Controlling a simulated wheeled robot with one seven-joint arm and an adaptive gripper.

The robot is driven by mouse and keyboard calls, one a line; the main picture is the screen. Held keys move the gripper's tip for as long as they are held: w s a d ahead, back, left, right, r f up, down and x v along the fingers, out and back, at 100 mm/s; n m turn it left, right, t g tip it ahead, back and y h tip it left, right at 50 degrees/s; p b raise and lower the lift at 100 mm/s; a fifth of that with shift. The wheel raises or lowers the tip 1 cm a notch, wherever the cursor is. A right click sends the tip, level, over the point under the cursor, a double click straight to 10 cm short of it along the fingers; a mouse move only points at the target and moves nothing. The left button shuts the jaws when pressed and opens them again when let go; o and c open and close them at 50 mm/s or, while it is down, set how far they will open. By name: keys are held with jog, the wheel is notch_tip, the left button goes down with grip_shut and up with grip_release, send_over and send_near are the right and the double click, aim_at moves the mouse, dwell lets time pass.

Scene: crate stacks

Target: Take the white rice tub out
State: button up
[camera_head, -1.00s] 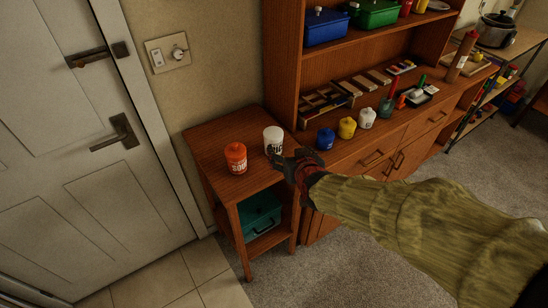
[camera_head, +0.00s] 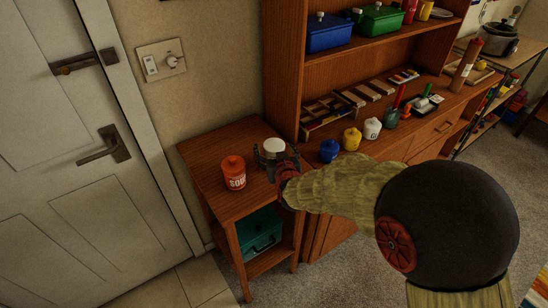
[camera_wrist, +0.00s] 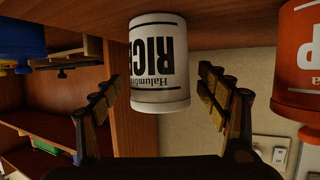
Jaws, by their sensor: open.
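The white rice tub (camera_head: 273,147) stands upright on the small wooden side table (camera_head: 205,149), against the side of the tall shelf unit. In the wrist view the rice tub (camera_wrist: 158,62) appears upside down, with "RICE" on its label, between the two fingers. My gripper (camera_head: 270,155) is open at the near side of the tub, its fingers to either side; the wrist view also shows my gripper (camera_wrist: 160,98). I see no finger pressed on the tub. In the head view the gripper hides the tub's lower part.
An orange soup tub (camera_head: 233,172) stands close to the left of the gripper. The shelf unit's side panel (camera_head: 283,75) rises just behind. Blue, yellow and white pots (camera_head: 352,139) stand to the right. A teal box (camera_head: 259,232) sits on the lower shelf.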

jog(key=shift+w, duration=0.1)
jog(key=shift+c, duration=1.2)
jog(key=c, duration=1.1)
jog(key=shift+r, duration=0.1)
jog(key=shift+c, duration=0.4)
